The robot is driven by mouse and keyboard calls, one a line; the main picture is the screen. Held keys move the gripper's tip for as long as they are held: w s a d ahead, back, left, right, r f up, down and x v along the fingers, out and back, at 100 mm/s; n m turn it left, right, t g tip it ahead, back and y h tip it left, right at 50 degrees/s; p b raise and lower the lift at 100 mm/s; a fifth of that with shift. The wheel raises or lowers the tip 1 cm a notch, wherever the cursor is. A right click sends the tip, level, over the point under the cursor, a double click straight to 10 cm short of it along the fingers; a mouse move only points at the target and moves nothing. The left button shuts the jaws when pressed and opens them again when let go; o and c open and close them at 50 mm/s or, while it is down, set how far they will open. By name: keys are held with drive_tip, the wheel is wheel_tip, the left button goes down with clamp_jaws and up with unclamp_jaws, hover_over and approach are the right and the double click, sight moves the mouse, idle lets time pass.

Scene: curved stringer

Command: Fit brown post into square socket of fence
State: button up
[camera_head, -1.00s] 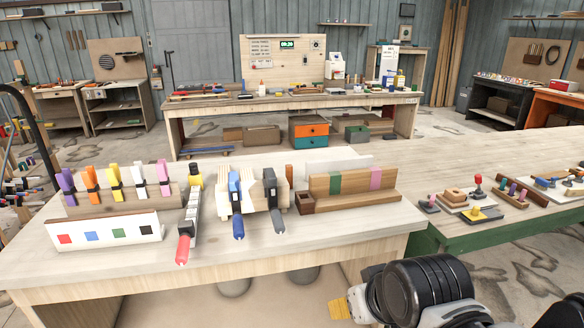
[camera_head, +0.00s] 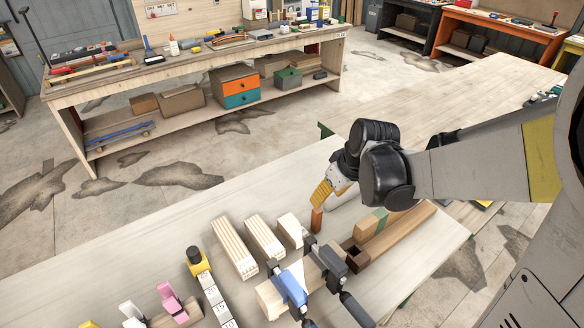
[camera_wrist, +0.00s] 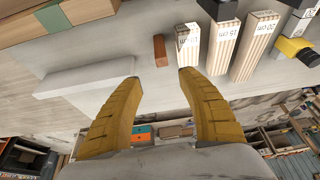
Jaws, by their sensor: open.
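The brown post (camera_head: 316,221) stands on the table behind the blue and black clamps. In the wrist view the post (camera_wrist: 160,50) is just beyond the gap between my fingertips. My gripper (camera_head: 321,193) is open and empty, with yellow fingers above and close to the post. Both fingers (camera_wrist: 161,78) show spread apart in the wrist view, not touching the post. The fence (camera_head: 404,229) lies to the right of the post, with green and tan sections on it. Its dark square socket (camera_head: 356,258) is at its near left end and looks empty.
Striped wooden blocks (camera_head: 234,248) stand left of the post, and the nearest is close to it in the wrist view (camera_wrist: 188,45). A white board (camera_wrist: 90,76) lies left of the post there. A blue clamp (camera_head: 290,285) and a black clamp (camera_head: 328,258) stand in front.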

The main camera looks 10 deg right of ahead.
sight(319, 211)
drive_tip(key=x, duration=0.1)
drive_tip(key=b+x, duration=0.1)
drive_tip(key=x, duration=0.2)
drive_tip(key=shift+s+d+f, duration=0.2)
drive_tip(key=x, duration=0.2)
drive_tip(key=b+x, duration=0.1)
drive_tip(key=x, duration=0.1)
drive_tip(key=b+x, duration=0.1)
drive_tip(key=x, duration=0.1)
drive_tip(key=shift+s+a, duration=0.2)
drive_tip(key=shift+a, duration=0.05)
drive_tip(key=shift+r, duration=0.1)
clamp_jaws()
